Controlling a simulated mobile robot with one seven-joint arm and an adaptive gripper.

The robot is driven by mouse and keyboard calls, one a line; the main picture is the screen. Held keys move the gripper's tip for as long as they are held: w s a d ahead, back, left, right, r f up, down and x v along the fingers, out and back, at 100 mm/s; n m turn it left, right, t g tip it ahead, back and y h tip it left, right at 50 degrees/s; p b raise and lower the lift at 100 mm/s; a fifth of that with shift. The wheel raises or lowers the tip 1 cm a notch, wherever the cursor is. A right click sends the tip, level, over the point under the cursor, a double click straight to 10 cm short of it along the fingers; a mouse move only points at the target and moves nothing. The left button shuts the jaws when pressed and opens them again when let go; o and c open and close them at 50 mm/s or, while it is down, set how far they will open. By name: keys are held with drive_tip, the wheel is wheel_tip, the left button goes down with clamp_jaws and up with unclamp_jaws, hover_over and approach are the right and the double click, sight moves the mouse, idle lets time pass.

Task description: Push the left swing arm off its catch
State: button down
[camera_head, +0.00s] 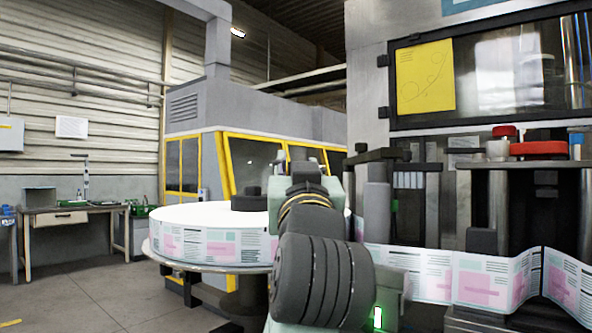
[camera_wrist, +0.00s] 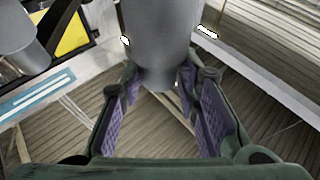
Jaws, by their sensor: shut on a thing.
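In the wrist view my gripper (camera_wrist: 158,95) has its two purple-padded fingers on either side of a grey cylinder (camera_wrist: 160,40), shut on it. I cannot tell whether this cylinder belongs to the left swing arm. In the head view my own arm stands in front, and my gripper cannot be made out clearly. Just right of my arm, a grey upright roller (camera_head: 376,210) stands under a dark horizontal bar (camera_head: 380,156); these may be part of the left swing arm. The catch cannot be made out.
A large label reel (camera_head: 205,241) lies on a round table at left. Its printed web (camera_head: 432,276) runs right past the machine. A red knob piece (camera_head: 538,149) tops the right-hand bracket. A workbench (camera_head: 75,218) stands far left, with clear floor before it.

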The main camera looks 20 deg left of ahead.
drive_tip(key=shift+w+d+r, duration=0.1)
drive_tip(key=shift+d+r, duration=0.05)
drive_tip(key=shift+d, duration=0.3)
drive_tip(key=c, duration=1.3)
unclamp_jaws()
drive_tip(key=shift+d, duration=0.15)
drive_tip(key=shift+a, duration=0.2)
drive_tip(key=v, duration=0.7)
drive_tip(key=shift+s+d+f, duration=0.15)
drive_tip(key=shift+s+f, duration=0.1)
